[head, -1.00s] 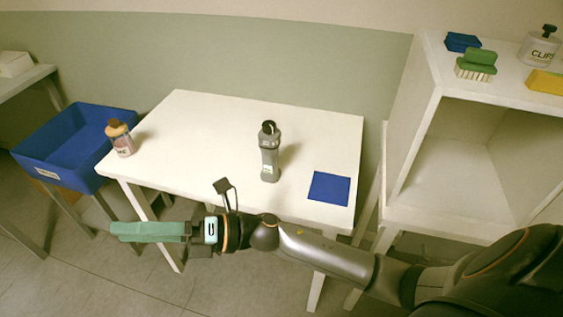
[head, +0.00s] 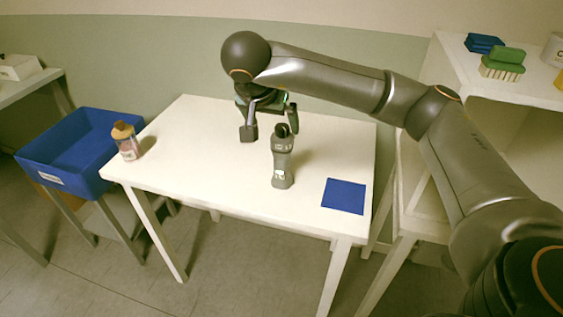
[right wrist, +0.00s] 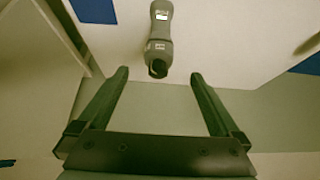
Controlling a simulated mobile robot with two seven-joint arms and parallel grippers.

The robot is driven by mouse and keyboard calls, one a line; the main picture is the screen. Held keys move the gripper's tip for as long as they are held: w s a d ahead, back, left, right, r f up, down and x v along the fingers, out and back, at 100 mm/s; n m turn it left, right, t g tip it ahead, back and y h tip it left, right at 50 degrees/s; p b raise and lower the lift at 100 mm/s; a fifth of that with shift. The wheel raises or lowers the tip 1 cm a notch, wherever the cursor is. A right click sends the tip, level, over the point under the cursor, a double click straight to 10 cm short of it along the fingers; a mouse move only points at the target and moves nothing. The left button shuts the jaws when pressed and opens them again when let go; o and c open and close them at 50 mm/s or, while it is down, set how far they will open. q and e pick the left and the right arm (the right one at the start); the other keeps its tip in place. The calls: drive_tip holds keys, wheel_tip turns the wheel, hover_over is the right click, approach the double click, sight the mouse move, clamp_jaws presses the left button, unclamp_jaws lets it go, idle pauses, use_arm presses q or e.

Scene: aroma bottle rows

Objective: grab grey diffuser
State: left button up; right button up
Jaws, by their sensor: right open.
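The grey diffuser (head: 282,160), a grey bottle with a dark top, stands upright near the middle of the white table (head: 200,150). My right gripper (head: 270,123) is open and empty, above the table just behind the diffuser's top. In the right wrist view, the diffuser (right wrist: 160,30) shows beyond the two open fingers (right wrist: 158,72), roughly centred between them and apart from them. My left gripper is not in view.
A blue square (head: 344,196) lies right of the diffuser. A pinkish bottle with a tan cap (head: 127,142) stands at the table's left edge, beside a blue bin (head: 75,150). A white shelf (head: 450,62) at the right holds a green-topped brush (head: 503,62).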

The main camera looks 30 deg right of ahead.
sight(281, 139)
drive_tip(key=x, duration=0.6)
drive_tip(key=shift+w+d, duration=0.1)
drive_tip(key=shift+d, duration=0.25)
drive_tip(key=x, duration=0.6)
drive_tip(key=shift+a, duration=0.15)
clamp_jaws()
idle(0.3)
